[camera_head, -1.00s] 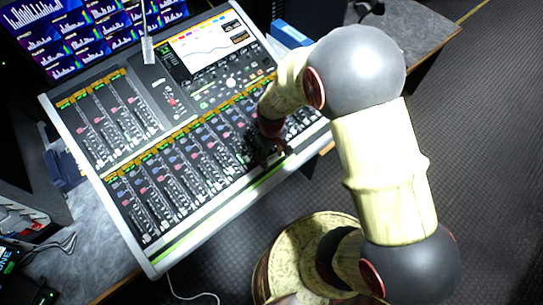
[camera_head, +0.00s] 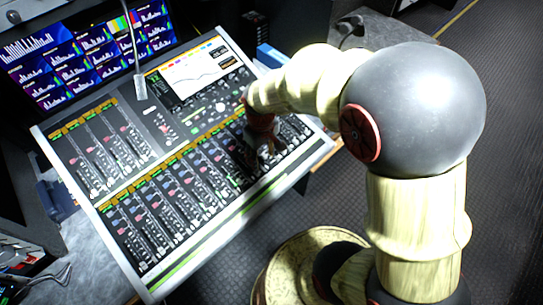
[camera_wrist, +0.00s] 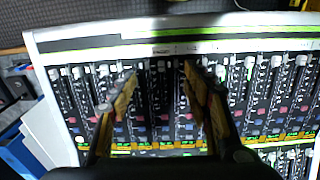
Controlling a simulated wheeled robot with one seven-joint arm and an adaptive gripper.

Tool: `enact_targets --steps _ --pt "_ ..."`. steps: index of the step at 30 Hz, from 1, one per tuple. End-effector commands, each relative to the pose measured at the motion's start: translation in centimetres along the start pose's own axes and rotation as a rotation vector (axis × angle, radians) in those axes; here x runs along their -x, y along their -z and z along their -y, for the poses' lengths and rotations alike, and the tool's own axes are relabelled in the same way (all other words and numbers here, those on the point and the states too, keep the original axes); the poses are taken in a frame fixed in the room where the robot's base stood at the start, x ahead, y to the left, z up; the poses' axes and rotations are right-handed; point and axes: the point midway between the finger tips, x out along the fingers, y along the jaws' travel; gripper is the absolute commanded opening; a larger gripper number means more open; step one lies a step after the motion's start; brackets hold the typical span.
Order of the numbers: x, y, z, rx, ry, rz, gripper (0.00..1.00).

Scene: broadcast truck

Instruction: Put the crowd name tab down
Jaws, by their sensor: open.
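My gripper (camera_wrist: 158,75) is open in the wrist view, with its two fingers spread over the mixing console (camera_wrist: 85,42). A small pale label (camera_wrist: 161,66), which may be the crowd name tab, shows between the fingertips near the console's front strip. Its lettering is too small to read surely, and I cannot tell whether it lies flat on the console. Nothing is visibly clamped between the fingers. In the head view my gripper (camera_head: 258,155) is low over the right part of the fader bank, and the tab cannot be made out there.
Several rows of faders (camera_head: 165,205) cover the console, with a lit screen (camera_head: 195,70) behind them. A gooseneck lamp (camera_head: 140,85) stands over its back. Monitors (camera_head: 90,50) are behind. A blue object (camera_wrist: 25,150) lies left in the wrist view.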

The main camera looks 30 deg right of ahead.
Motion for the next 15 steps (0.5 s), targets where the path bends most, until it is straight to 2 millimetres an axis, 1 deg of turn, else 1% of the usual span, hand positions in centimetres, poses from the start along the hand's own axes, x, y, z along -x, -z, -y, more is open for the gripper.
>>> enact_targets --steps 1,2,3,4,5,6,8,9,12,15 --pt "2.7 0.1 0.0 -0.017 -0.011 -0.039 0.49" --pt "4.3 -0.2 0.1 -0.030 -0.017 -0.060 0.49" --pt "6.7 -0.6 0.2 -0.051 -0.025 -0.093 0.49" --pt "8.6 -1.1 0.3 -0.067 -0.031 -0.121 0.49" --pt "10.4 -1.7 0.5 -0.086 -0.037 -0.148 0.49" --pt "12.7 -2.7 0.8 -0.110 -0.044 -0.186 0.49" --pt "15.9 -4.5 1.3 -0.147 -0.053 -0.242 0.49" --pt "17.7 -5.7 1.7 -0.170 -0.058 -0.279 0.49" --pt "20.9 -8.6 2.6 -0.221 -0.064 -0.358 0.49" --pt "22.7 -10.8 3.2 -0.258 -0.066 -0.414 0.49"
